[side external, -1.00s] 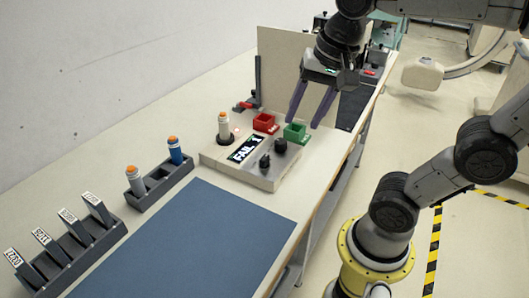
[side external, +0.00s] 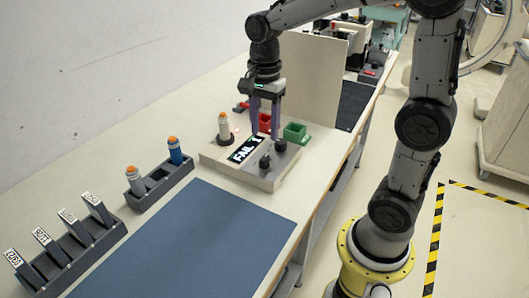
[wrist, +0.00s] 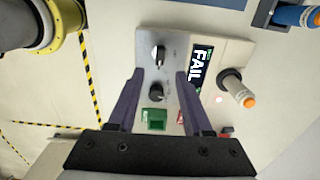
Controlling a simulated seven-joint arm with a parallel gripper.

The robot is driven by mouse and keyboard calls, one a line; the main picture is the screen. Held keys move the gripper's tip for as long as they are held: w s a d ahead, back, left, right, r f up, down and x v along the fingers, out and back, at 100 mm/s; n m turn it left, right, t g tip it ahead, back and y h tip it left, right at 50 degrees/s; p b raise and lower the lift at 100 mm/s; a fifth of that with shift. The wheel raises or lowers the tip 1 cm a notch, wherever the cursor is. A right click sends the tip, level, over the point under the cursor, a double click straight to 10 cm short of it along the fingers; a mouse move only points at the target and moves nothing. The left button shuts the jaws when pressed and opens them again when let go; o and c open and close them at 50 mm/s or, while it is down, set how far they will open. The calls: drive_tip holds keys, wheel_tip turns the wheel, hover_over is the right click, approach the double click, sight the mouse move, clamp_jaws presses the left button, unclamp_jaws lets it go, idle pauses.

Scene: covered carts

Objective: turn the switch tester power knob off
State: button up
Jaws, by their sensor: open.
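The switch tester (side external: 232,172) is a pale box on the bench with a dark display (side external: 244,150) reading FAIL. Two black knobs sit on it: a front knob (side external: 265,161) and a rear knob (side external: 280,145). The wrist view shows the front knob (wrist: 158,54) with a white pointer mark and the rear knob (wrist: 156,92). Their labels are too small to read, so I cannot tell which is power. My gripper (side external: 264,136) is open and empty, pointing down above the tester. In the wrist view its fingers (wrist: 158,74) straddle the knob area.
A white switch with an orange top (side external: 224,125) stands on the tester's left. A red bin (side external: 264,122) and a green bin (side external: 295,133) are behind it. A tall panel (side external: 312,75) rises beyond. A dark holder (side external: 160,184) and a clear blue mat (side external: 190,240) are nearer.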

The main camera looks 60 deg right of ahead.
sight(264, 157)
wheel_tip(264, 157, down, 8)
drive_tip(key=shift+r, duration=0.1)
idle(0.4)
clamp_jaws()
